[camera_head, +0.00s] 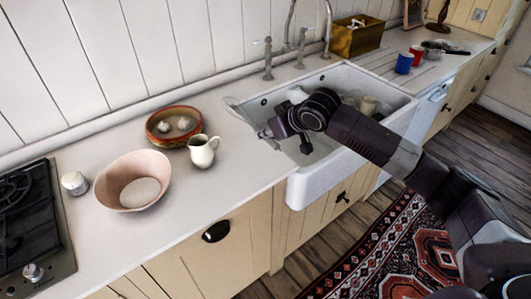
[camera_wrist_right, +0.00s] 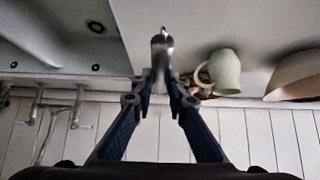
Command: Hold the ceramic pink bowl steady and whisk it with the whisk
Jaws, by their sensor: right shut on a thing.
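The pink bowl (camera_head: 132,182) stands upright and looks empty on the white counter, left of the sink; part of it shows at the right edge of the right wrist view (camera_wrist_right: 296,76). My right gripper (camera_head: 266,133) is over the left rim of the sink, well right of the bowl. It is shut on the whisk (camera_head: 237,110), whose pale wire end points up and left in the head view. In the right wrist view a shiny metal end of it (camera_wrist_right: 162,46) shows between the fingers. My left gripper is not in view.
A cream jug (camera_head: 203,151) and a red-brown dish (camera_head: 174,126) with small items stand between bowl and sink. A small white pot (camera_head: 74,183) and the black stove (camera_head: 33,220) are left of the bowl. The counter's front strip is clear.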

